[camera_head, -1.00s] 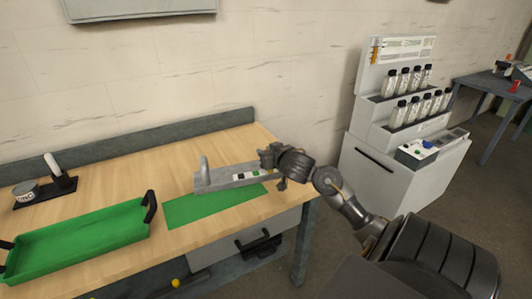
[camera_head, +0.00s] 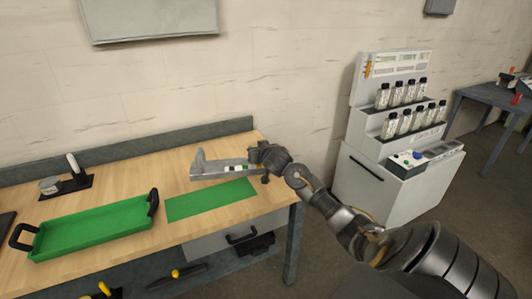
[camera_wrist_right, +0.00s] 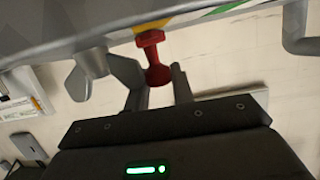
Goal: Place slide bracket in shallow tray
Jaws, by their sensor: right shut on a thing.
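The slide bracket is a long grey channel (camera_head: 212,172) with an upright lug at its left end and small white, black and green marks. It is held above the back edge of a green mat. My right gripper (camera_head: 262,160) is at its right end. In the right wrist view, my right gripper (camera_wrist_right: 158,82) is shut on a red knob (camera_wrist_right: 154,58) that joins the grey bracket (camera_wrist_right: 40,38). The shallow tray (camera_head: 95,228) is green with black end handles and looks empty. It lies left of the mat, apart from the bracket. My left gripper is not in view.
The green mat (camera_head: 212,200) is bare on the wooden table (camera_head: 130,180). A black stand (camera_head: 68,188) with a small round container is behind the tray. A low ledge (camera_head: 120,147) runs along the table's back. A cabinet with bottles (camera_head: 395,150) stands right, beyond the table.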

